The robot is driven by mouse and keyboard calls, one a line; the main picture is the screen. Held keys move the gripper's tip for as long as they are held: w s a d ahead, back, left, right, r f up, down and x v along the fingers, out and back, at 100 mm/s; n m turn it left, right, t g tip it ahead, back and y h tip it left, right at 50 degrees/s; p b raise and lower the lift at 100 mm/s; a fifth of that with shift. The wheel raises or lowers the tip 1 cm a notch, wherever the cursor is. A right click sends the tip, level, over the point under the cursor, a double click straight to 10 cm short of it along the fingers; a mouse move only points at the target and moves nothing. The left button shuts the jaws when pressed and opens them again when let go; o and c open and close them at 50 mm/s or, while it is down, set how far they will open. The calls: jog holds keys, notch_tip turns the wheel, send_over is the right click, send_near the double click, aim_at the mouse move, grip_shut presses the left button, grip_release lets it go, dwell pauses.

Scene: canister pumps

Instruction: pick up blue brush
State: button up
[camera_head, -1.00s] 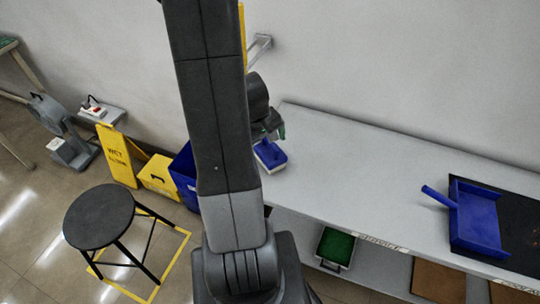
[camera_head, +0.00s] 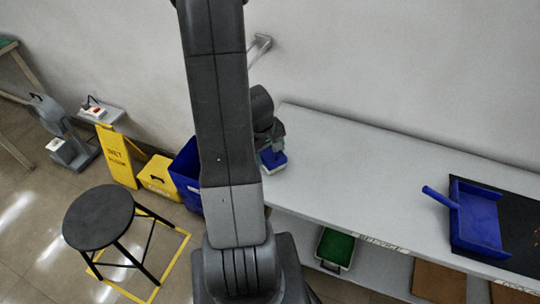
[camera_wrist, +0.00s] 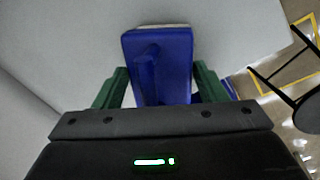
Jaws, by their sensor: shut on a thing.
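The blue brush (camera_head: 272,161) sits at the left end of the grey bench, partly hidden behind my gripper (camera_head: 270,146) in the head view. In the wrist view the blue brush (camera_wrist: 176,48) shows its blue block and raised handle, with a pale edge along its far side. The green fingers of my gripper (camera_wrist: 152,88) stand on both sides of the brush's handle and are shut on it. I cannot tell whether the brush still touches the bench top.
The grey bench (camera_head: 350,170) is clear between the brush and a blue dustpan (camera_head: 475,218) on a black mat at the right. A blue bin (camera_head: 187,170), a yellow bucket (camera_head: 158,172) and a black stool (camera_head: 98,214) stand on the floor at the left.

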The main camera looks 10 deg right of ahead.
jog(key=shift+r, duration=0.1)
notch_tip(320, 180, up, 10)
jog(key=shift+f+p, duration=0.1)
jog(key=shift+p, duration=0.55)
